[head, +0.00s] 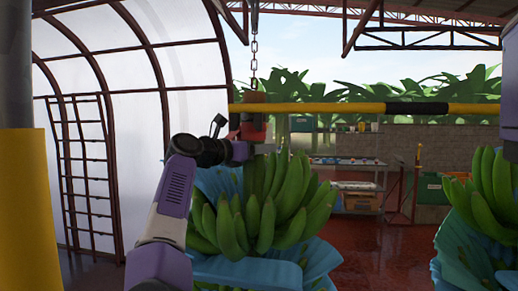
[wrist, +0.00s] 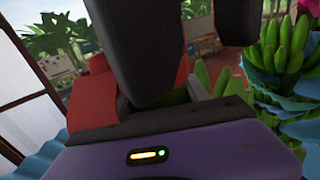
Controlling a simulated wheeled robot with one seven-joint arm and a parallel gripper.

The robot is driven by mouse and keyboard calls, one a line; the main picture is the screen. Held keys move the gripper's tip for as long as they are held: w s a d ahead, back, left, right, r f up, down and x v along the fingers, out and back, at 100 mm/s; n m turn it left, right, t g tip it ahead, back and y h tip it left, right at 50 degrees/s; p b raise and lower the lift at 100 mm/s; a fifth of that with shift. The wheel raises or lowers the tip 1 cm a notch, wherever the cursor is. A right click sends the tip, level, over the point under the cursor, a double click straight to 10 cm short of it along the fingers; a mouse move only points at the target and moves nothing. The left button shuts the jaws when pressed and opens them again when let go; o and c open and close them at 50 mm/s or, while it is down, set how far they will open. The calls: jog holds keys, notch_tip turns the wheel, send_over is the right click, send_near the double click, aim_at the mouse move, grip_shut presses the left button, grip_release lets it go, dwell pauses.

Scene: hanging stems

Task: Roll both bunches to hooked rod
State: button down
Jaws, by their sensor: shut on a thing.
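The left bunch (head: 265,205) of green bananas hangs at the middle of the head view, with blue wrap around its lower part and left side. The right bunch (head: 492,185) hangs at the right edge and is partly cut off; a bunch also shows at the right of the wrist view (wrist: 285,50). The fingers mostly hide the held part. A yellow rod (head: 320,107) with a black sleeve runs level above both bunches.
A chain (head: 254,55) hangs from above to a brown block over my gripper. A yellow post (head: 22,210) stands close at left. A ladder-like frame (head: 85,165) leans by the translucent wall. Shelves with crates (head: 357,200) stand behind; wet red floor lies open between the bunches.

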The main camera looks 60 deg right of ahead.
jog(key=c, duration=0.6)
grip_release()
jog(key=shift+w+a, duration=0.1)
jog(key=shift+w, duration=0.05)
jog(key=shift+a, duration=0.1)
jog(key=b, duration=0.2)
send_over(238, 177)
jog(key=shift+d, duration=0.25)
jog(key=shift+w, duration=0.1)
